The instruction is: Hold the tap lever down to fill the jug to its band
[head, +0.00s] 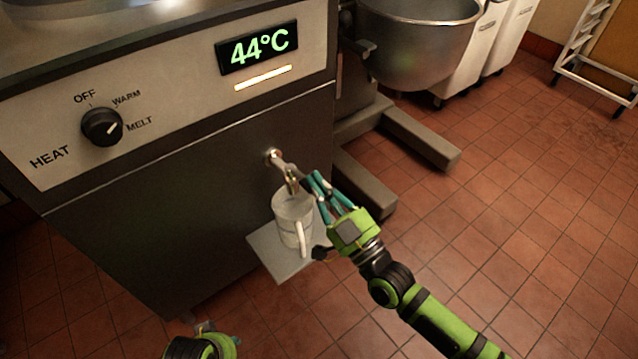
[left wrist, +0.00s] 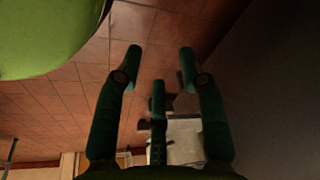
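The tap (head: 274,157) sticks out of the dark front of the heated machine, its spout above the jug. The pale, clear-looking jug (head: 292,206) stands upright on a small grey shelf (head: 268,254), its handle towards me. I cannot make out its band, its fill level or a stream. My right gripper (head: 314,185) has its teal fingers beside the tap's outer end, above and right of the jug. Whether they touch the lever, or grip anything, is unclear. My left gripper (left wrist: 162,54) is open and empty in the left wrist view; only part of it shows at the head view's bottom edge.
The machine's panel has a heat knob (head: 102,127), pointing towards MELT, and a display (head: 258,47) reading 44°C. A steel mixing bowl (head: 420,45) and its grey floor legs (head: 425,140) stand to the right. The tiled floor (head: 510,220) at right is clear.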

